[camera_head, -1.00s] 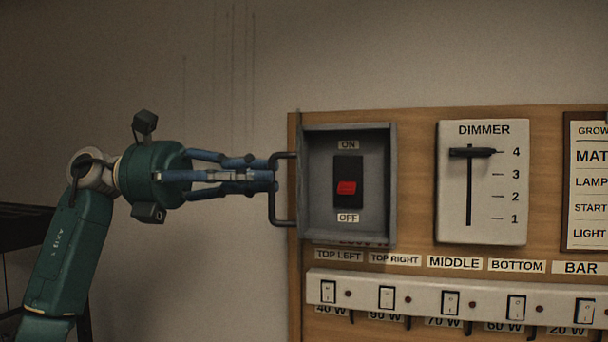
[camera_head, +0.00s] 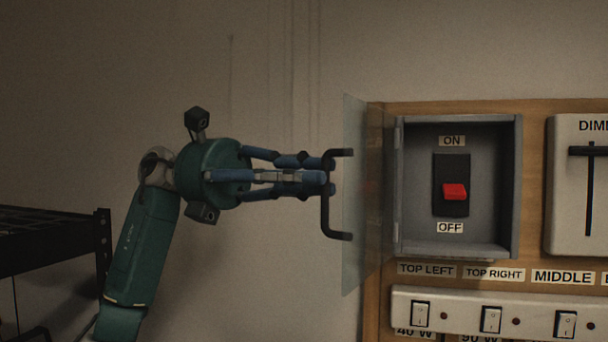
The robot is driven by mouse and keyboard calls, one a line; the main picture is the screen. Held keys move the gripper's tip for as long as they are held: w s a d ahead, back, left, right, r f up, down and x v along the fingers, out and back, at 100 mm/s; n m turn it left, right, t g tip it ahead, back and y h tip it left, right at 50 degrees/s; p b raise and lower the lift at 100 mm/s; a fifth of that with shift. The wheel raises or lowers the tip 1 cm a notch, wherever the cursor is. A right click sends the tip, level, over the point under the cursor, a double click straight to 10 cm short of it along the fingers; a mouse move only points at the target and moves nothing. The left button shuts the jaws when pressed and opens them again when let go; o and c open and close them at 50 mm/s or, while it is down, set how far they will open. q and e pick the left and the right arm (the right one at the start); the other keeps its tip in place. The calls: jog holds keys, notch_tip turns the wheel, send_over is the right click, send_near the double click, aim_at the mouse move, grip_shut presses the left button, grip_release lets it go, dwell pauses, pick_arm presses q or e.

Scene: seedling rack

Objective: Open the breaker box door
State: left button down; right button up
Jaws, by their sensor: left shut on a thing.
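The breaker box (camera_head: 510,190) is a grey box on a wooden board, with a black switch plate and a red switch (camera_head: 455,191) between ON and OFF labels. Its clear door (camera_head: 356,255) is swung out to the left, hinged at the box's left side. A black handle (camera_head: 342,236) stands on the door's face. My left gripper (camera_head: 329,178), coming in from the left, is shut on the handle's upright bar. The blue fingers partly hide the bar. My right gripper does not show.
A dimmer panel (camera_head: 570,225) with a slider is at the right. Below the box is a strip of white rocker switches (camera_head: 460,320) with labels above. A black rack (camera_head: 50,240) stands at the left behind my arm. The wall between rack and door is bare.

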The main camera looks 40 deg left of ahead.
pick_arm(q)
jog(key=shift+w+a+r, duration=0.1)
jog(key=shift+w, duration=0.05)
jog(key=c, duration=1.8)
grip_release()
jog(key=shift+o, duration=0.4)
jog(key=shift+w, duration=0.45)
jog(key=s+a, duration=0.2)
jog(key=a, duration=0.9)
jog(key=shift+a, duration=0.25)
jog(key=shift+s, duration=0.1)
